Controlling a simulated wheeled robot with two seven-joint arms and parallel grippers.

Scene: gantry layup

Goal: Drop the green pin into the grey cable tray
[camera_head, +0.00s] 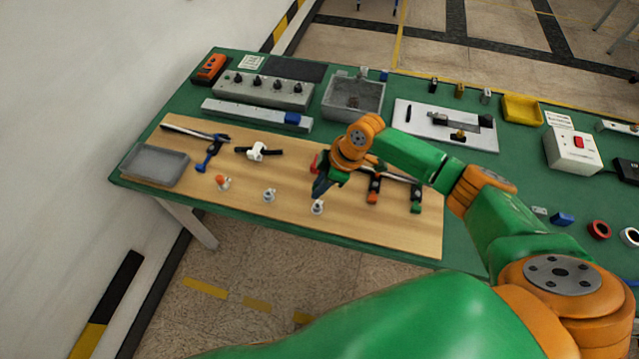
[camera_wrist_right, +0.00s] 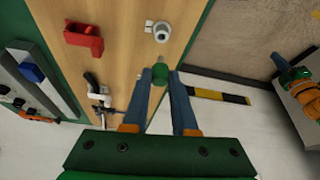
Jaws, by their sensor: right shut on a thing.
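The green pin (camera_wrist_right: 159,75) shows as a small green piece between the fingertips in the right wrist view. My right gripper (camera_wrist_right: 163,78) is shut on it, above the wooden board. In the head view my right gripper (camera_head: 321,188) is near a white holder (camera_head: 317,207) at the board's front edge, and the pin is hard to make out there. A shallow grey tray (camera_head: 155,165) lies at the board's left end, and a long grey channel with a blue block (camera_head: 257,114) lies behind the board; I cannot tell which is the cable tray.
Other white holders stand along the front of the board (camera_head: 240,212), one (camera_head: 222,183) with an orange top. A blue clamp (camera_head: 208,155) and a black-and-white tool (camera_head: 258,152) lie behind them. A deep grey bin (camera_head: 353,100) stands at the back.

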